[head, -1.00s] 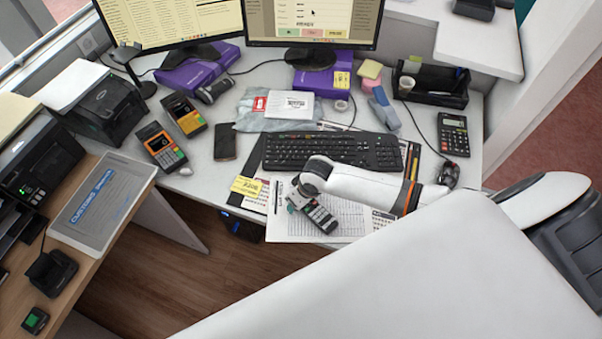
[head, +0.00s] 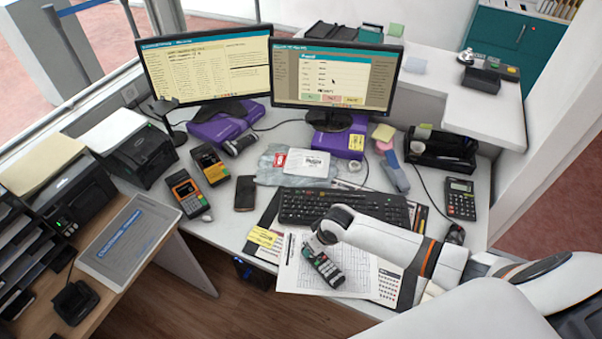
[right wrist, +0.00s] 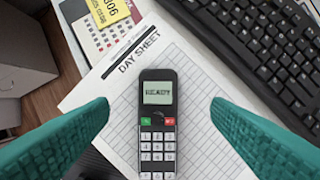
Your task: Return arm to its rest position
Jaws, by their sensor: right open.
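A dark handset with a keypad and a lit screen (head: 326,268) lies on the printed day sheet (head: 293,275), on the near part of the desk. My right arm reaches in from the right, and its gripper (head: 318,240) is at the handset's far end. In the right wrist view, the teal fingers of my right gripper (right wrist: 160,106) are wide apart. The handset (right wrist: 157,135) shows between them with a gap on each side, its screen reading READY. My left gripper is not in view.
A keyboard (head: 320,207) lies just beyond my right gripper. A calculator (head: 460,198) and a dark mouse (head: 455,234) are to the right. Card terminals (head: 187,193) and a phone (head: 245,193) are to the left. Two monitors (head: 335,78) stand behind.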

